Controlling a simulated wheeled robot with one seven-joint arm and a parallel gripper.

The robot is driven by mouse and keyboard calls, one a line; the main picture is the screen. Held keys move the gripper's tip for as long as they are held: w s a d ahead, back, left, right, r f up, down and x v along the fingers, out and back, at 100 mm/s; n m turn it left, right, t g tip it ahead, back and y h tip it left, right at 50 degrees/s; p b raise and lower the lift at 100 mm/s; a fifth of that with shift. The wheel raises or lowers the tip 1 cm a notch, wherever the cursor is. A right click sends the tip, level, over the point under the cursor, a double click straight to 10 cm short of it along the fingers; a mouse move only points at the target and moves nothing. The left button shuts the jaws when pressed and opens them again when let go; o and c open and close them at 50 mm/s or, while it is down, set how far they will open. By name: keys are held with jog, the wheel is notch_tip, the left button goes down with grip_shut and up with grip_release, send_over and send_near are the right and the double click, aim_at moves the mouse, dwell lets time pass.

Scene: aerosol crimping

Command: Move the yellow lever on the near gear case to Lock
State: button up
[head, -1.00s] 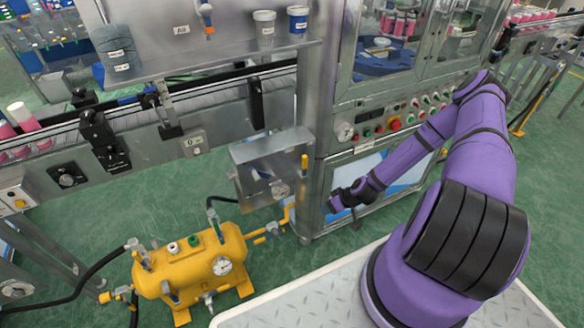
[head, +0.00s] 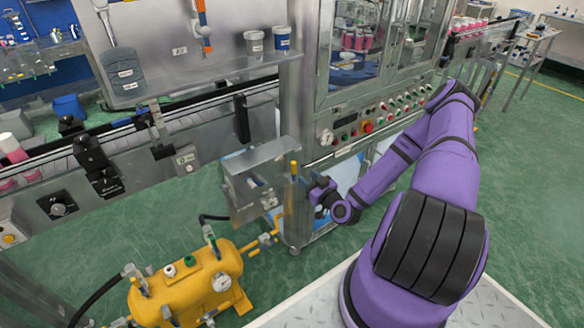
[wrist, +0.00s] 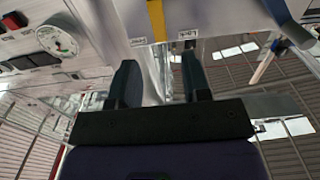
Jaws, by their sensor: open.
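The yellow lever (head: 294,168) stands upright at the right side of the grey metal gear case (head: 240,203), by the machine's corner. In the wrist view the yellow lever (wrist: 157,20) is at the top centre, with a small white label on either side of its lower end; I cannot read them surely. My gripper (head: 316,188) is just right of the lever and slightly lower in the head view. In the wrist view my gripper (wrist: 160,78) is open and empty, its dark fingers apart, with the lever beyond the tips, roughly in line with the gap. I see no contact.
A round gauge (wrist: 57,40) and dark buttons are at the wrist view's upper left. The machine's button panel (head: 367,127) is right of the lever. A yellow tank (head: 185,285) stands below left. A conveyor (head: 130,140) runs behind. Green floor is open at far right.

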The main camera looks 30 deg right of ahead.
aim_at(295, 167)
jog(key=w, duration=0.9)
jog(key=shift+a, duration=0.15)
grip_shut()
